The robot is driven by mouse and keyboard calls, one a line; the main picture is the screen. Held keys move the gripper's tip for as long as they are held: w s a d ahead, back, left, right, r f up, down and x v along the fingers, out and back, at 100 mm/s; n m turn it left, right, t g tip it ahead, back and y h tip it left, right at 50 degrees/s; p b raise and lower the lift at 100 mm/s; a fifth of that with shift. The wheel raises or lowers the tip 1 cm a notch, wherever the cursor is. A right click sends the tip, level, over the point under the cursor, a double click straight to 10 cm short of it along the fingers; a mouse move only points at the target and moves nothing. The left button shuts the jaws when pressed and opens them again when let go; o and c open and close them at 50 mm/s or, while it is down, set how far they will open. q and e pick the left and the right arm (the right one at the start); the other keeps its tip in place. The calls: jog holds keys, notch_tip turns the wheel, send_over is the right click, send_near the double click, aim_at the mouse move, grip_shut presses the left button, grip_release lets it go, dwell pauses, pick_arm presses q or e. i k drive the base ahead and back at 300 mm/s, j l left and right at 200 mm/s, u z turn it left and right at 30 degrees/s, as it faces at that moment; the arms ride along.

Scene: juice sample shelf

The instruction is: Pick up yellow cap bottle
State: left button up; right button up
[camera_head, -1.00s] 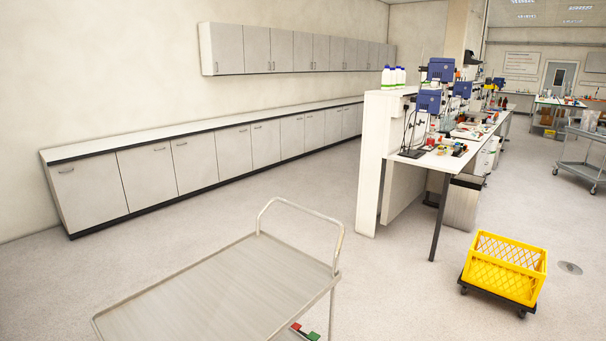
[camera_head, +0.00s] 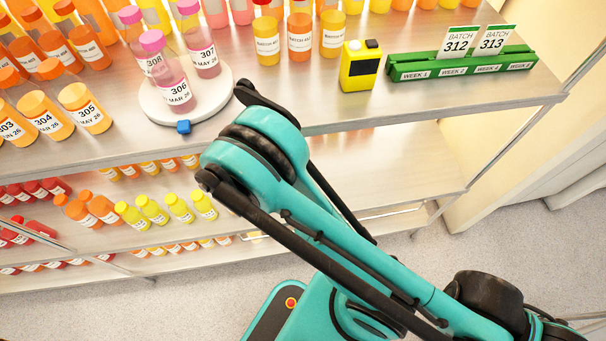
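Several small bottles with yellow caps (camera_head: 152,210) stand in a row on the lower shelf, left of my teal arm. On the top shelf, bottle 305 (camera_head: 85,108) has a yellow-orange cap, and the bottle beside it, 304 (camera_head: 45,115), has an orange one. A yellow bottle (camera_head: 333,35) with a yellow-orange cap stands at the back centre. My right arm comes in from the lower right and bends in front of the shelf edge. My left arm and gripper are not in view.
A yellow device (camera_head: 360,68) and a green card holder (camera_head: 460,64) stand right. The top shelf's front right (camera_head: 430,105) is clear.

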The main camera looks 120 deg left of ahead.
aim_at(203, 203)
jog(key=u, duration=5.3)
jog(key=k+j+z, duration=0.15)
jog(key=i+j, duration=0.1)
jog(key=i, duration=0.4)
